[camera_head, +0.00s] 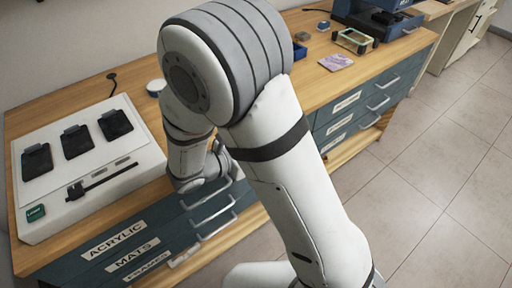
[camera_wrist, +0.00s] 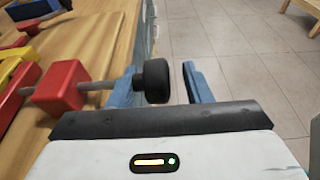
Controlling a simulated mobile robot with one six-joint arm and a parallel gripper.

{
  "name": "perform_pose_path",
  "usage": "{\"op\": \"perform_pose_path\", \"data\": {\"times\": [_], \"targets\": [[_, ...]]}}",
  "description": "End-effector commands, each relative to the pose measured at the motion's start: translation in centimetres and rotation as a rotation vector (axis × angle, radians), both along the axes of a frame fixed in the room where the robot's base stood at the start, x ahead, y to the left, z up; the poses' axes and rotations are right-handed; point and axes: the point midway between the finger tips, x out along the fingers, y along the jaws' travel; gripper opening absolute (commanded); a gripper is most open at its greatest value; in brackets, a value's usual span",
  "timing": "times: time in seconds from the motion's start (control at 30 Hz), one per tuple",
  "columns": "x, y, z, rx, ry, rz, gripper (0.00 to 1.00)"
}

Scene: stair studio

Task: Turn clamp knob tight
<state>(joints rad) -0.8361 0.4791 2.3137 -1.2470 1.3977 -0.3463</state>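A red clamp (camera_wrist: 62,88) lies at the left of the wrist view, on the wooden worktop. A thin metal rod (camera_wrist: 98,85) runs from it to a round black knob (camera_wrist: 156,84) at the worktop's edge. My gripper (camera_wrist: 160,68) has two blue fingers, and it is open. The black knob shows between the fingers, close to the left finger and with a clear gap to the right one. I cannot tell whether the left finger touches it. In the head view my arm hides the gripper and the clamp.
A white machine with black pads (camera_head: 84,172) stands left on the worktop (camera_head: 300,84), above labelled drawers (camera_head: 120,250). A pink sheet (camera_head: 335,62), a framed piece (camera_head: 354,40) and a blue machine (camera_head: 375,16) sit farther right. The tiled floor (camera_head: 440,165) is clear.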

Motion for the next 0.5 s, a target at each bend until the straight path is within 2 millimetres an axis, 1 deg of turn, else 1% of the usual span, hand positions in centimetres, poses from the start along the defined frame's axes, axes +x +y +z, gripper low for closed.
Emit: {"op": "perform_pose_path", "data": {"times": [0.17,0.5], "targets": [[-0.4,0.7,0.2,0.001,-0.002,0.004,0.44],[-3.4,5.1,1.7,0.001,0.000,0.004,0.44]]}}
